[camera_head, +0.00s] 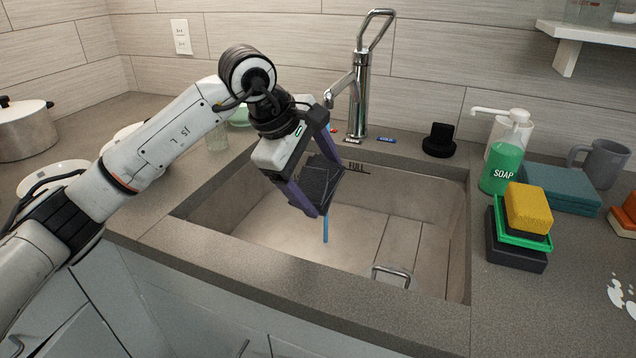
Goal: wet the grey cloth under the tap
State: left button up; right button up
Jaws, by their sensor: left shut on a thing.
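My left gripper (329,190) reaches over the sink (290,236) from the left, its purple fingers shut on the dark grey cloth (318,181). The cloth is bunched between the fingers, above the basin floor. The chrome tap (359,95) stands behind the sink, its spout pointing forward and left, above the gripper. A thin blue stream (326,229) shows below the gripper, and a bit of blue shows just under the spout. The gripper and cloth hide the stream's middle, so I cannot tell how squarely it hits the cloth. My right gripper is out of view.
Right of the sink are a green soap bottle (502,165), stacked sponges with a yellow one (528,208) on top, teal folded cloths (562,188) and a grey mug (603,163). A glass (217,138) and a pot (26,130) stand left.

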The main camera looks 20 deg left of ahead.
aim_at(322, 168)
pick_arm(q)
jog(key=w, duration=0.1)
jog(key=w+a, duration=0.1)
jog(key=w, duration=0.1)
jog(key=w+p, duration=0.1)
jog(key=w, duration=0.1)
jog(key=shift+a+f, duration=0.15)
jog(key=shift+f, duration=0.25)
jog(key=shift+w+a+f, duration=0.15)
jog(key=shift+w, duration=0.35)
jog(key=shift+w+a+f, duration=0.15)
jog(key=shift+w, duration=0.35)
jog(key=shift+s+d, duration=0.1)
jog(key=shift+s, duration=0.35)
jog(key=shift+s+d+b, duration=0.3)
jog(key=shift+s, duration=0.85)
jog(key=shift+s+d+b, duration=0.25)
jog(key=shift+s+d, duration=0.05)
jog(key=shift+s, duration=0.8)
jog(key=shift+s+d+b, duration=0.3)
jog(key=shift+s, duration=0.85)
jog(key=shift+s+r, duration=0.1)
